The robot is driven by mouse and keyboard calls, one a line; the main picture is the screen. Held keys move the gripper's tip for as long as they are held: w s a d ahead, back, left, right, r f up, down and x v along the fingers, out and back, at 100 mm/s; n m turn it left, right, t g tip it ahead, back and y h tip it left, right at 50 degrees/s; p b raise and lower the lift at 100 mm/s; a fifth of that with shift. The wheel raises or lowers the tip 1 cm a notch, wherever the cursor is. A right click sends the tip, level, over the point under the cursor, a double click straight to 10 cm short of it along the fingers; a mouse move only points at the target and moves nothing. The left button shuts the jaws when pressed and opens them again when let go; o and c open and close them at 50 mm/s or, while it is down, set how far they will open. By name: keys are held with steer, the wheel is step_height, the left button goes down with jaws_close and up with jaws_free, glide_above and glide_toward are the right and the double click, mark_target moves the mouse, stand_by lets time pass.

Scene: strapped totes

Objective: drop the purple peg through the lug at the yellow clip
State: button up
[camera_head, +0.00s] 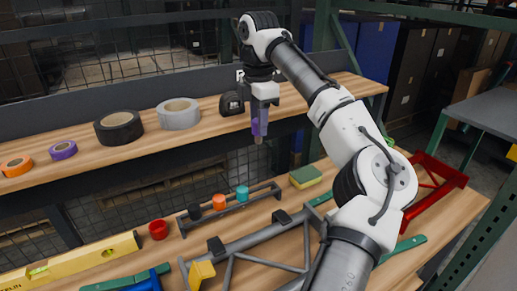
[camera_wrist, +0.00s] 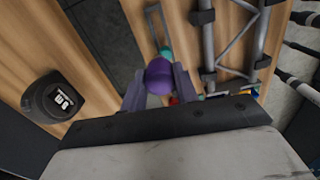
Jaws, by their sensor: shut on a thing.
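My gripper (camera_head: 262,112) is shut on the purple peg (camera_head: 257,128), which hangs upright with its brown tip down, in front of the upper shelf. In the wrist view the round purple top of the peg (camera_wrist: 159,74) sits between my two grey fingers (camera_wrist: 159,90). The yellow clip (camera_head: 201,274) is on the grey tubular frame (camera_head: 250,238) on the lower bench, below and left of my gripper. The lug at the clip is too small to make out. My arm covers part of the frame's right side.
A grey rack (camera_head: 232,212) holds black, orange and teal pegs. A red cup (camera_head: 158,230), yellow level (camera_head: 75,262) and sponge (camera_head: 306,177) lie on the bench. The upper shelf (camera_head: 85,159) carries tape rolls and a black tape measure (camera_head: 232,104). A red frame (camera_head: 440,185) stands right.

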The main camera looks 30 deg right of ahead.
step_height(320, 180, up, 9)
steer(key=shift+f+p, duration=0.1)
steer(key=shift+p, duration=1.1)
step_height(320, 180, up, 5)
steer(key=p, duration=0.7)
steer(key=shift+f, duration=0.1)
steer(key=shift+f, duration=0.1)
